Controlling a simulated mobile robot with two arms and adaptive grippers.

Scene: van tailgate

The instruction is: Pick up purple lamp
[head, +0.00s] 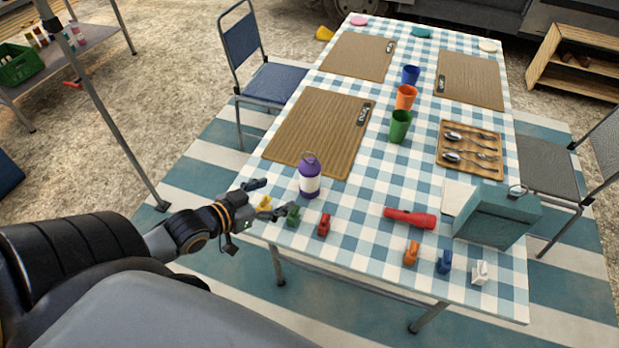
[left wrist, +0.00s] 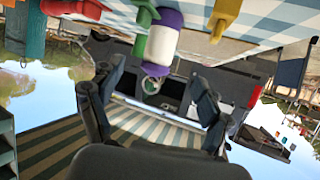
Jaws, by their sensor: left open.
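The purple lamp (head: 309,180) is a small lantern with a purple top and base and a white middle. My right gripper is not in view.
Yellow (head: 264,203), green (head: 293,216) and red (head: 324,224) clips stand close to my left gripper and the lamp. A red flashlight (head: 410,218) and a teal box (head: 497,215) lie to the right. Cups, including a green one (head: 400,127), stand further back.

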